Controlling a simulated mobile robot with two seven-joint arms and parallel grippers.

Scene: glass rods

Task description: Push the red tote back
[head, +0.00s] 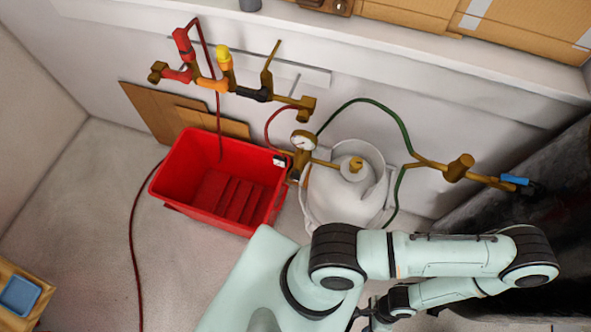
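The red tote (171,197) stands on the floor in front of the back wall, left of the middle in the head view. It is open at the top, and its ribbed floor looks empty. A red hose hangs down into its outline at the back. My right arm reaches out to the right and folds back at the elbow. Dark parts at its end, likely my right gripper (369,318), show at the bottom edge, well apart from the tote. Its fingers are too cut off to tell their state. My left gripper is not in view.
A white gas cylinder (335,195) with a brass valve and gauge (303,141) stands right beside the tote. Cardboard sheets (150,108) lean on the wall behind it. A dark red hose (132,240) runs along the floor at left. Floor left of the tote is mostly clear.

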